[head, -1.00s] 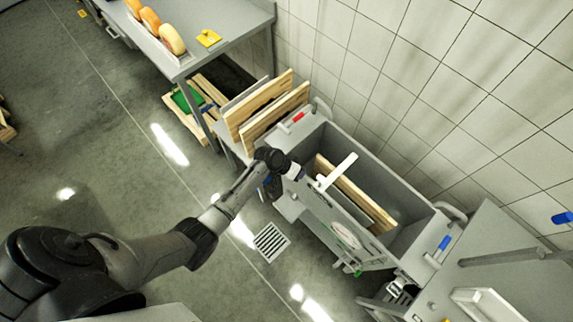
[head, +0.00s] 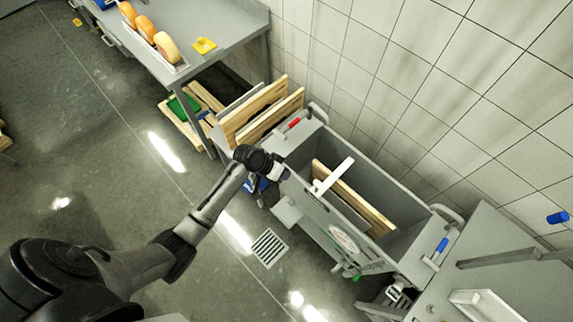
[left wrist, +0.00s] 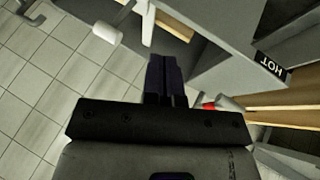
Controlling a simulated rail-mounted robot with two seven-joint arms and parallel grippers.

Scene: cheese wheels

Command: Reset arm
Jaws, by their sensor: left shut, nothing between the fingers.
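My left arm reaches in from the left in the head view. My left gripper (head: 280,174) is at the near left end of the grey sink basin (head: 313,200), by its edge. In the left wrist view the left gripper's dark fingers (left wrist: 166,78) are together with nothing between them. My right gripper is not in either view.
A wooden board (head: 352,199) and a white bar (head: 334,176) are in the basin. More boards (head: 262,112) stand at its left end. Cheese wheels (head: 167,47) sit on a table at the back left. A red-handled tap (head: 294,123) is on the basin's rim. Floor lies open at left.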

